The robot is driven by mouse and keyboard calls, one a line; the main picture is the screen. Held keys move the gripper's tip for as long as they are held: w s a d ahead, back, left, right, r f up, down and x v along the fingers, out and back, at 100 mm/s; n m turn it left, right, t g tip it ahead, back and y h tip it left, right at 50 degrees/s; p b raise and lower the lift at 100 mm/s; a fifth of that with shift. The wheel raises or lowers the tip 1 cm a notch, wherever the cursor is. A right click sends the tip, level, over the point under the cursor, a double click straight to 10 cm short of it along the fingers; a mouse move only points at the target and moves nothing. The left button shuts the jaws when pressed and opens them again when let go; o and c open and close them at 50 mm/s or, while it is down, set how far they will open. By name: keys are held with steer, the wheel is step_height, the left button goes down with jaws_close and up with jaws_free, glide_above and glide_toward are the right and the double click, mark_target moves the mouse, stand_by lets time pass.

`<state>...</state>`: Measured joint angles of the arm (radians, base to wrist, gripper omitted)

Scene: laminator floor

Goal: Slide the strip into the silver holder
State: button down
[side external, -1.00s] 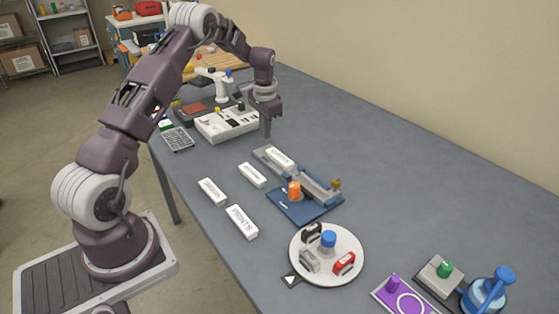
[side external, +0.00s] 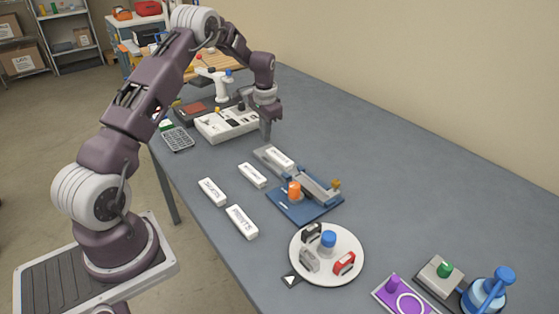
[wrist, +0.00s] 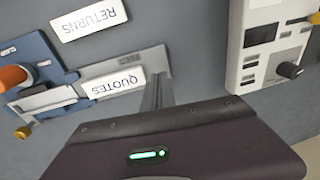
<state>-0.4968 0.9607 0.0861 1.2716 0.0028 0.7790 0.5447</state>
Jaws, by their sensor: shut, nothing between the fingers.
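A white strip marked QUOTES (wrist: 112,84) lies on a grey track, seen in the side view as a strip (side external: 280,157) near the track's far end. The silver holder (wrist: 45,100) is at the track's other end, over a blue base (side external: 300,211) with an orange knob (side external: 294,190). The strip is apart from the holder in the wrist view. My gripper (side external: 266,138) is shut and empty, pointing down by the track's far end. In the wrist view its fingers (wrist: 157,92) are just beyond the strip's end; I cannot tell whether they touch it.
A RETURNS strip (wrist: 88,18) and other white strips (side external: 241,222) lie loose beside the track. A white control box (side external: 227,124) stands behind my gripper. A round white plate (side external: 327,270) with stamps is at the front.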

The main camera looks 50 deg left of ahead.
mark_target(280, 156)
steer(key=shift+f, duration=1.85)
steer(key=shift+r, duration=0.75)
steer(key=shift+d, duration=0.15)
steer(key=shift+d, duration=1.1)
steer(key=shift+d, duration=0.15)
steer(key=shift+d, duration=1.1)
steer(key=shift+d, duration=0.1)
steer(key=shift+d, duration=1.15)
steer(key=shift+d, duration=0.1)
